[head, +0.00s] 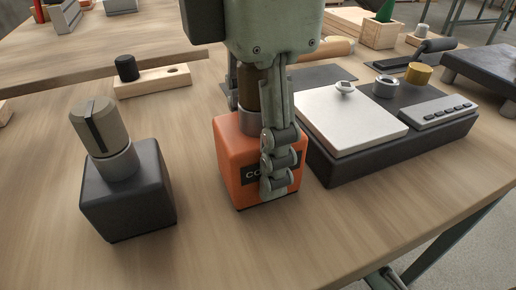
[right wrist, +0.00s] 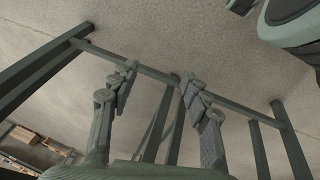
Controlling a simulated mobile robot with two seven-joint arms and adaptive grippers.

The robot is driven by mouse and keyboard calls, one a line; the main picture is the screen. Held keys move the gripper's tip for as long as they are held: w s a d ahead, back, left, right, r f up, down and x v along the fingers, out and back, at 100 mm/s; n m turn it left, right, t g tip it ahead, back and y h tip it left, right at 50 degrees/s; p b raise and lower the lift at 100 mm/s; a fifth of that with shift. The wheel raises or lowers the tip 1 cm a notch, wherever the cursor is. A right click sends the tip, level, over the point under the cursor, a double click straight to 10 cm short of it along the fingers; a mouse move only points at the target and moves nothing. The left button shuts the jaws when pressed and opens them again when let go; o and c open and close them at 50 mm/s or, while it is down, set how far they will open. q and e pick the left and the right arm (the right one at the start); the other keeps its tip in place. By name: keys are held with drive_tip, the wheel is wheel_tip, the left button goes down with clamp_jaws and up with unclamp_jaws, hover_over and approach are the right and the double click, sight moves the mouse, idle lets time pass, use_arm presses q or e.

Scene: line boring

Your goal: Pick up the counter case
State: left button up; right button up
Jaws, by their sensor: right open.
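An orange case (head: 232,165) with a dark label, of which only "CO" can be read, stands upright on the wooden table; I take it for the counter case. A brown knob (head: 247,88) in a grey collar rises from its top. My left gripper (head: 268,150) points down over it. One finger runs down in front of the case and hides part of the label. The other finger is mostly hidden behind the knob and collar, so its grip cannot be judged. My right gripper (right wrist: 158,75) is open and empty in the right wrist view, with floor and table frame beyond it.
A dark case with a grey-beige knob (head: 128,190) stands to the left. A dark scale-like device (head: 385,140) with a white plate and buttons stands close on the right. A wooden block (head: 152,80) lies behind. The table front is clear.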

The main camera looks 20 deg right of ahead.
use_arm(q)
drive_tip(key=c, duration=0.9)
drive_tip(key=shift+c, duration=0.6)
drive_tip(key=shift+r, duration=0.15)
